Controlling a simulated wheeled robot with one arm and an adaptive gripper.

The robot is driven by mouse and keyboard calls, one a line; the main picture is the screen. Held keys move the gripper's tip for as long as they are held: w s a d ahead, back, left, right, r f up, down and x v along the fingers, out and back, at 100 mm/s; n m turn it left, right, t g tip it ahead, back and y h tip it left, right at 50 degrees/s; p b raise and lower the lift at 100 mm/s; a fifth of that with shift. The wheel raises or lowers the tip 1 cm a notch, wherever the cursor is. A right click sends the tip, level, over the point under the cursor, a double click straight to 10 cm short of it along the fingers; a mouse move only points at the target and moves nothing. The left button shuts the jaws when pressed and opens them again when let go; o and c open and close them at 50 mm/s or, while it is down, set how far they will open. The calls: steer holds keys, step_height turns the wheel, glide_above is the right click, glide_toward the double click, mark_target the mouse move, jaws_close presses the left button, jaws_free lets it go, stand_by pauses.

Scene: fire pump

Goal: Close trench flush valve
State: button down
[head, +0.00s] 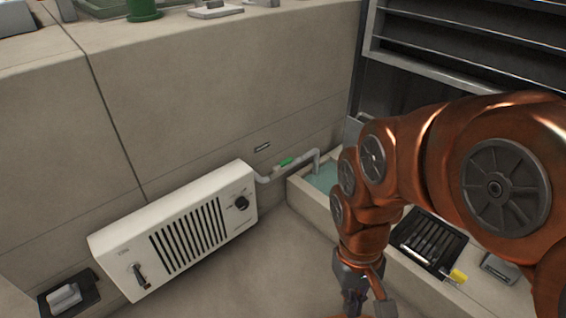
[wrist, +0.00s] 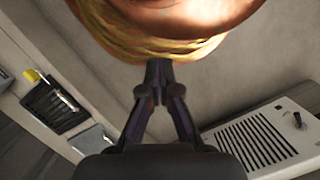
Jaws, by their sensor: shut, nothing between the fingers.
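The valve with a green lever handle (head: 285,162) sits on a grey pipe (head: 303,155) along the concrete wall in the head view. The handle looks roughly in line with the pipe. The pipe bends down into a trench basin holding greenish water (head: 322,177). My gripper (head: 356,304) is low in the head view, below and to the right of the valve, well apart from it. In the wrist view my gripper (wrist: 159,68) has its fingertips together with nothing between them. The valve cannot be made out in the wrist view.
A white louvred unit (head: 130,242) with a black knob stands left of the pipe; it also shows in the wrist view (wrist: 228,128). A black slotted tray (head: 405,246) with a yellow tag (head: 458,276) lies right of my arm. Floor between unit and basin is clear.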

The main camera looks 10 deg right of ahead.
steer(key=s+d+p+v, duration=0.1)
steer(key=p+v, duration=0.9)
steer(key=v, duration=0.1)
steer(key=shift+g, duration=0.4)
steer(key=s, duration=0.1)
steer(key=s+r+p, duration=0.1)
steer(key=s, duration=0.1)
steer(key=s+a+r+p, duration=0.1)
steer(key=shift+s+r, duration=0.2)
steer(key=shift+s, duration=0.05)
